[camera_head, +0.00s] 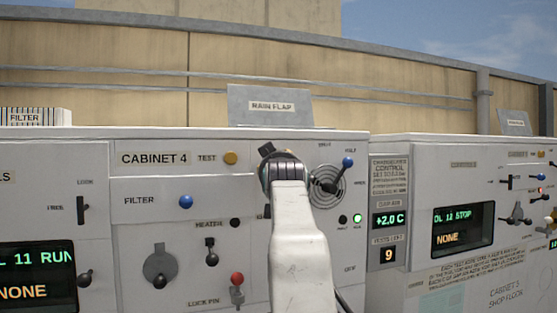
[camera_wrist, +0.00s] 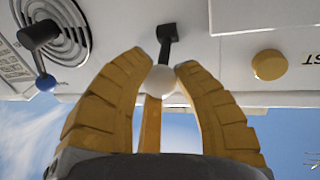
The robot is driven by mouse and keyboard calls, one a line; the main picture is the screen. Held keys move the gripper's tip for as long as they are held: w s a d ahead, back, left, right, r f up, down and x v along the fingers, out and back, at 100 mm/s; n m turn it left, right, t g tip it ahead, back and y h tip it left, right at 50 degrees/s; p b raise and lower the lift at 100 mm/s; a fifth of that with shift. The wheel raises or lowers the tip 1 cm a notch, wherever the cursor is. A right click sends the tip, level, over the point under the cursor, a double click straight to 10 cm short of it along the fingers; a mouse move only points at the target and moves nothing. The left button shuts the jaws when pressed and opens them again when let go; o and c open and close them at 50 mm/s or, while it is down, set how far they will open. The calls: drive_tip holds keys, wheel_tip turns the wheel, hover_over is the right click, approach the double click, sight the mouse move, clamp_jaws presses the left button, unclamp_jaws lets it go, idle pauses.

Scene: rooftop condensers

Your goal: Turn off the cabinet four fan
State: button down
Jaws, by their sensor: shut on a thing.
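Cabinet 4 (camera_head: 154,158) is the pale grey panel in the middle of the head view. My gripper (camera_wrist: 163,70) has its yellow fingers shut on the white ball knob (camera_wrist: 168,84) of a short black lever (camera_wrist: 167,36). In the head view my arm hides most of that lever and its label, so I cannot read which switch it is. The yellow TEST button (camera_wrist: 270,64) is beside the lever; it also shows in the head view (camera_head: 230,158). A round grille with a black, blue-knobbed lever (camera_wrist: 41,37) is on the lever's other side.
A blue FILTER knob (camera_head: 186,202), a HEATER lever (camera_head: 211,251) and a red-knobbed lever (camera_head: 237,279) sit lower on the panel. A green light (camera_head: 357,218) is lit. A display (camera_head: 36,275) reads "RUN". Another cabinet stands right, its display (camera_head: 464,226) reading "STOP".

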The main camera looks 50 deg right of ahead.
drive_tip(key=shift+s+f+m+t+h+b, duration=0.1)
drive_tip(key=shift+f+m+t+h+b, duration=0.4)
drive_tip(key=shift+b, duration=1.75)
drive_tip(key=shift+f+h+b, duration=0.35)
drive_tip(key=shift+h+b, duration=0.05)
drive_tip(key=shift+b, duration=0.3)
drive_tip(key=shift+r+t, duration=0.1)
drive_tip(key=shift+t, duration=0.2)
drive_tip(key=shift+r, duration=0.1)
drive_tip(key=c, duration=0.9)
unclamp_jaws()
drive_tip(key=shift+s+a, duration=0.1)
drive_tip(key=shift+v, duration=6.1)
